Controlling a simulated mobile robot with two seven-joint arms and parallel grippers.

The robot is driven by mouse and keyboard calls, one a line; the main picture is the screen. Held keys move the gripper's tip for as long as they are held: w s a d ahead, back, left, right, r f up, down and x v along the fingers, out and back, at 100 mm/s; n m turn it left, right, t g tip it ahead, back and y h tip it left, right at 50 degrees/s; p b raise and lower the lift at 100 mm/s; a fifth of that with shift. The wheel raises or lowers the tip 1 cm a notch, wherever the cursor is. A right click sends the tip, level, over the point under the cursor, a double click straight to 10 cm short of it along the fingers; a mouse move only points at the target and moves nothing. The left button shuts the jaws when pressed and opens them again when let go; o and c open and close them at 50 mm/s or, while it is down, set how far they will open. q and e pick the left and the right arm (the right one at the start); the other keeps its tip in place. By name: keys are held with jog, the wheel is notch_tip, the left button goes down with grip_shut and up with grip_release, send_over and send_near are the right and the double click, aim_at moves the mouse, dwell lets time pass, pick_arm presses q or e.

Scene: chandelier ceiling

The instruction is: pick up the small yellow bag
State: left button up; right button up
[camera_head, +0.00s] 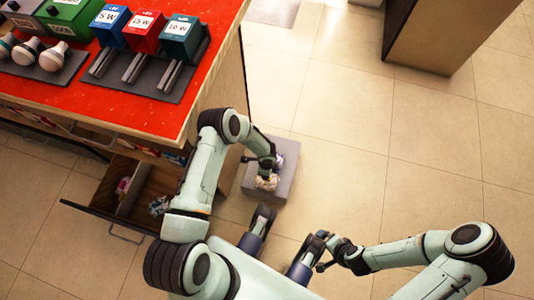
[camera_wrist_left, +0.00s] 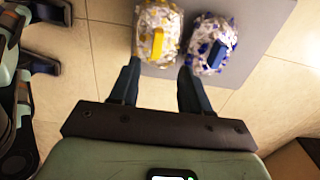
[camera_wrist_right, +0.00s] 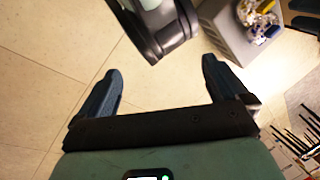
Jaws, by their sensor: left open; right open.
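The small yellow bag (camera_head: 266,184), white with yellow patterning, lies on a grey block (camera_head: 289,182) on the floor. In the left wrist view the yellow bag (camera_wrist_left: 157,32) is at top centre, just beyond my open left gripper (camera_wrist_left: 160,68). The left fingertips point at its near end, and nothing is held. In the head view my left gripper (camera_head: 265,168) is over the block and partly covers the bag. My right gripper (camera_wrist_right: 160,68) is open and empty, apart from the block. The yellow bag (camera_wrist_right: 265,7) shows at the top right of the right wrist view.
A blue-patterned bag (camera_wrist_left: 210,45) lies right beside the yellow one on the block. A red-topped counter (camera_head: 60,98) with lamps and boxes stands at left, with an open drawer (camera_head: 128,205) below. Open tiled floor (camera_head: 400,150) lies to the right.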

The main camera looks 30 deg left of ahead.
pick_arm(q)
notch_tip(320, 180, down, 4)
jog(key=shift+r+b, duration=0.15)
jog(key=shift+b, duration=0.25)
jog(key=f, duration=0.1)
jog(key=f+b, duration=0.1)
jog(key=f, duration=0.3)
jog(key=shift+s+b, duration=0.25)
jog(key=shift+b, duration=0.05)
grip_shut()
pick_arm(e)
jog(key=shift+t+h, duration=0.3)
jog(key=shift+t, duration=0.3)
jog(key=w+f, duration=0.1)
jog(key=w+d+f, duration=0.1)
jog(key=w, duration=0.1)
jog(key=w+d+f, duration=0.1)
jog(key=shift+w, duration=0.15)
